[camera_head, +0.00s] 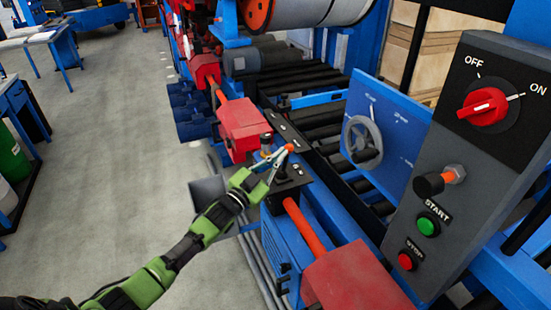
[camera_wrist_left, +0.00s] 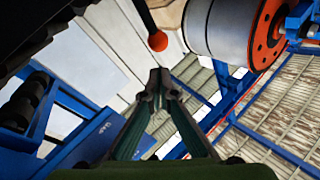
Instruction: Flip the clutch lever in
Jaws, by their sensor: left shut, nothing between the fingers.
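The clutch lever is a thin rod with an orange ball knob (camera_head: 289,148), rising from a black plate (camera_head: 290,188) on the blue machine. In the left wrist view the orange knob (camera_wrist_left: 158,41) hangs on its dark rod just beyond the fingertips. My left gripper (camera_head: 279,158) is beside the lever, its fingertips close to the knob; I cannot tell if they touch. Its fingers (camera_wrist_left: 160,78) meet at the tips with nothing between them. My right gripper is in neither view.
A grey control panel (camera_head: 457,200) with a red OFF/ON switch (camera_head: 483,107) stands at the right. A handwheel (camera_head: 362,141) is on a blue panel behind the lever. Red housings (camera_head: 243,129) flank it. Open concrete floor (camera_head: 110,170) lies to the left.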

